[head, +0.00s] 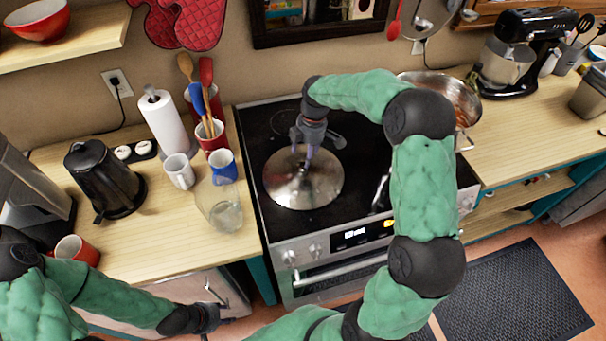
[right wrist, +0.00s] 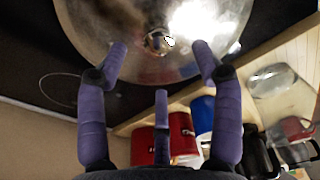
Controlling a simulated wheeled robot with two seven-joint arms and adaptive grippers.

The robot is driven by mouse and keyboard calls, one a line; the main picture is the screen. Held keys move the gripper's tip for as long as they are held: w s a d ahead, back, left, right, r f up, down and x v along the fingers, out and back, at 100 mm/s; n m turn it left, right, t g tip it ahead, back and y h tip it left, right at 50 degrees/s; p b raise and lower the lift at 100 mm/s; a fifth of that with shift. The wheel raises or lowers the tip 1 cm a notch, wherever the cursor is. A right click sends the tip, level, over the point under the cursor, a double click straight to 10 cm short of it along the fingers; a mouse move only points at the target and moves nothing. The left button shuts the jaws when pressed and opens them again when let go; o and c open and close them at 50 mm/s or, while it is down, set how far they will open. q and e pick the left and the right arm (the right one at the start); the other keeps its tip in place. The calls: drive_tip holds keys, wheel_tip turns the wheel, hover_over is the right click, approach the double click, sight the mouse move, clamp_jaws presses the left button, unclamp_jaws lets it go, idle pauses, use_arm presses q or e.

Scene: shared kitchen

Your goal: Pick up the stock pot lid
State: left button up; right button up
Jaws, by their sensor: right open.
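The stock pot lid (head: 300,195) is a round, shiny metal disc lying on the left part of the black stovetop in the head view. In the right wrist view the lid (right wrist: 110,35) fills the top, with its small round knob (right wrist: 158,40) near the centre. My right gripper (head: 306,157) points down over the lid.
A metal pot (head: 447,92) stands at the stove's back right, partly behind my right arm. On the left counter are a glass jar (head: 222,212), a white mug (head: 179,172), utensil cups, a paper towel roll (head: 165,125) and a black kettle (head: 104,180).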

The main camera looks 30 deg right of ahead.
sight(303, 164)
drive_tip(key=shift+w+a+f+b, duration=0.15)
drive_tip(key=shift+f+b, duration=0.1)
drive_tip(key=shift+f, duration=1.3)
drive_tip(key=shift+w+a+f+b, duration=0.1)
drive_tip(key=shift+a+f+b, duration=0.1)
drive_tip(key=shift+f, duration=1.3)
drive_tip(key=shift+r, duration=0.1)
clamp_jaws()
